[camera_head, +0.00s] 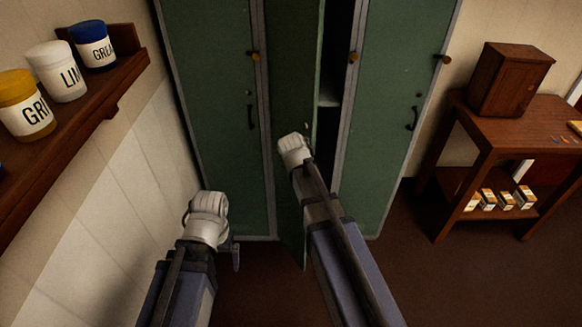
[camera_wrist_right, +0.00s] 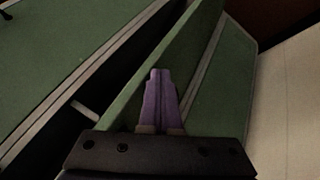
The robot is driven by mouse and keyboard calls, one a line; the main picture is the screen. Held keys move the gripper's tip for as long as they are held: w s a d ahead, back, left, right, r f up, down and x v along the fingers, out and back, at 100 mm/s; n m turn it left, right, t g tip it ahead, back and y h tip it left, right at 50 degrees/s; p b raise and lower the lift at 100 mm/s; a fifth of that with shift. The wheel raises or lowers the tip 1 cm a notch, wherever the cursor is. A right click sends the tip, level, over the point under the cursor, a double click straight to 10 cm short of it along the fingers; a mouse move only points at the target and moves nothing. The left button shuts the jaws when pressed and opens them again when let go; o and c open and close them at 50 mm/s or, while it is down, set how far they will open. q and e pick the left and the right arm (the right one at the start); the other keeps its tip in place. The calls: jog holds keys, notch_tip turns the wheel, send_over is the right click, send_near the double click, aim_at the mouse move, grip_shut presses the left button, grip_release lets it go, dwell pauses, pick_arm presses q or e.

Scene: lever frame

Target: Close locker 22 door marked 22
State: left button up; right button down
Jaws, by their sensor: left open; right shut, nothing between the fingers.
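A green locker door (camera_head: 293,60), the middle one of three, stands ajar, with a dark gap along its right side. No number 22 is legible on it. In the right wrist view the door (camera_wrist_right: 180,50) runs diagonally behind my right gripper (camera_wrist_right: 160,75), whose purple fingers are shut and empty. Whether they touch the door I cannot tell. In the head view my right arm reaches the door's lower part, and its fingers are hidden behind my wrist. My left gripper (camera_head: 236,254) is open and empty, low in front of the left locker; its fingers show only partly.
The left locker door (camera_head: 215,120) and right locker door (camera_head: 395,130) are closed. A shelf with several labelled jars (camera_head: 62,72) is on the left wall. A wooden table (camera_head: 500,135) with a brown box (camera_head: 510,80) stands at right. Floor (camera_head: 450,275) is clear at lower right.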

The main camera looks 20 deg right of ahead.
jog(key=shift+w+d+n+t+y, duration=0.15)
jog(key=shift+w+d+n+y, duration=0.3)
jog(key=shift+w+d, duration=2.35)
jog(key=shift+w+d+n+t+y, duration=0.2)
jog(key=shift+w+d+n, duration=0.4)
jog(key=shift+w+d, duration=2.2)
jog(key=shift+w+d+n+t+y, duration=0.2)
jog(key=shift+w+d+n, duration=0.35)
jog(key=shift+w+d, duration=2.2)
jog(key=shift+s+d, duration=1.15)
pick_arm(q)
notch_tip(320, 180, up, 8)
jog(key=d+p, duration=0.1)
jog(key=p, duration=0.7)
jog(key=shift+s+d, duration=0.15)
jog(key=shift+s, duration=0.2)
pick_arm(e)
jog(key=s+d+r, duration=0.1)
jog(key=s+r, duration=0.7)
jog(key=s, duration=0.1)
jog(key=shift+s, duration=0.25)
